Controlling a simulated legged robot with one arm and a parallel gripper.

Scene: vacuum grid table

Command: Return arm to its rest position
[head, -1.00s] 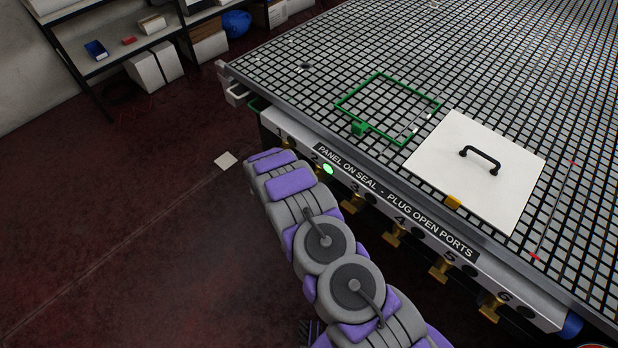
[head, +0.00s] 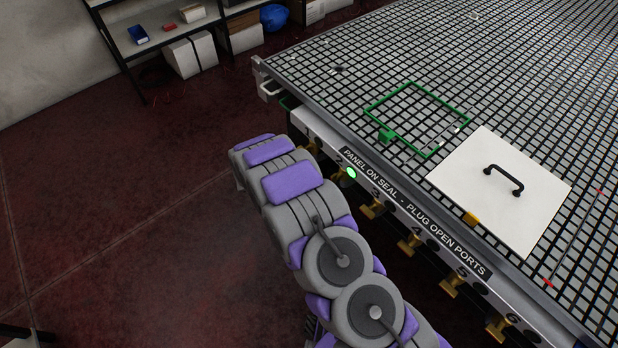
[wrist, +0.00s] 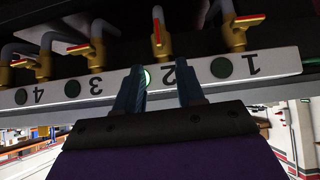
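My arm (head: 300,195) reaches forward beside the table's front edge, bent, with purple and grey links. In the head view its own links hide my gripper. In the wrist view my gripper (wrist: 160,90) has its two dark blue fingers apart, with nothing held between them. Beyond the fingers is the numbered port rail, which appears upside down. A lit green lamp (wrist: 146,78) shows between the fingers near port 2. The same lamp (head: 351,174) glows on the rail in the head view.
The grid table (head: 540,90) bears a white panel (head: 470,185) with a black handle and a green frame (head: 388,94). Brass valves (head: 410,241) with red handles stick out below the rail. A shelf (head: 160,42) stands at the back left. The floor left of my arm is clear.

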